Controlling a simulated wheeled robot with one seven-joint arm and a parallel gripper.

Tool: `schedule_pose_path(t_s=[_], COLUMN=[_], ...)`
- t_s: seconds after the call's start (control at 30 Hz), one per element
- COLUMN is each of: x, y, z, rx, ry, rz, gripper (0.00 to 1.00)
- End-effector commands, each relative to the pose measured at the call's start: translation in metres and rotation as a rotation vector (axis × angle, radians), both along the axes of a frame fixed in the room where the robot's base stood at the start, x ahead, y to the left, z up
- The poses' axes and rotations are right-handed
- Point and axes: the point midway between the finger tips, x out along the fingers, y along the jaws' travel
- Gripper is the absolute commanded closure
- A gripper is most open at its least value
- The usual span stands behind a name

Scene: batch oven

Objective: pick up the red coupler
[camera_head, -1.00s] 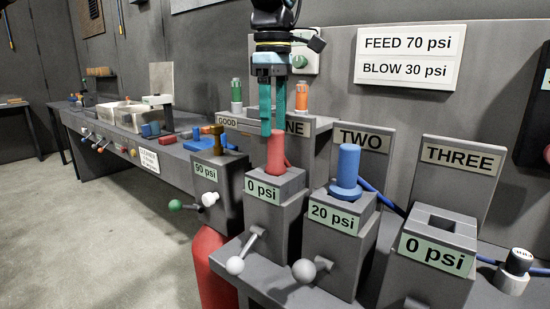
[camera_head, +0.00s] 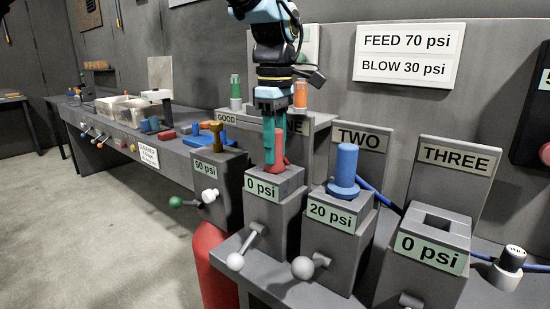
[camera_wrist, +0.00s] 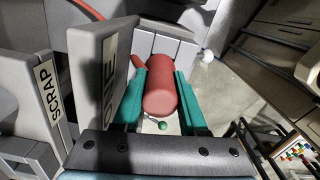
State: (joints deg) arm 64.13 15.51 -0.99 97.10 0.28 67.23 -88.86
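The red coupler (camera_head: 279,150) stands upright on the grey post marked 0 psi (camera_head: 261,187), in front of the ONE plate. My gripper (camera_head: 273,155) points down over it, and its teal fingers hide much of the coupler. In the wrist view the red coupler (camera_wrist: 161,95) lies between the two teal fingers of my gripper (camera_wrist: 162,90), one finger on each side. The fingers are very close to its sides; I cannot tell whether they press on it. The coupler's foot still appears to sit on the post.
A blue coupler (camera_head: 346,167) stands on the 20 psi post to the right. The THREE post (camera_head: 433,240) has an empty slot. A brass-coloured fitting (camera_head: 216,135) stands on the 90 psi post to the left. Green (camera_head: 236,92) and orange (camera_head: 300,95) fittings stand behind my gripper.

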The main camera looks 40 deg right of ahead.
Motion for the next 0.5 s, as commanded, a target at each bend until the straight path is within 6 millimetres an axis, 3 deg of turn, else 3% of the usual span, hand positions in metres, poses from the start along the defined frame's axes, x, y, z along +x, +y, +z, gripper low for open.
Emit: schedule_pose_path(t_s=[0.03,0.3,0.5], x=[0.0000,0.0000,0.0000], y=[0.0000,0.0000,0.0000], z=[0.0000,0.0001,0.0002], rx=[0.000,0.000,0.000], ry=[0.000,0.000,0.000], rz=[0.000,0.000,0.000], gripper=[0.71,1.00,1.00])
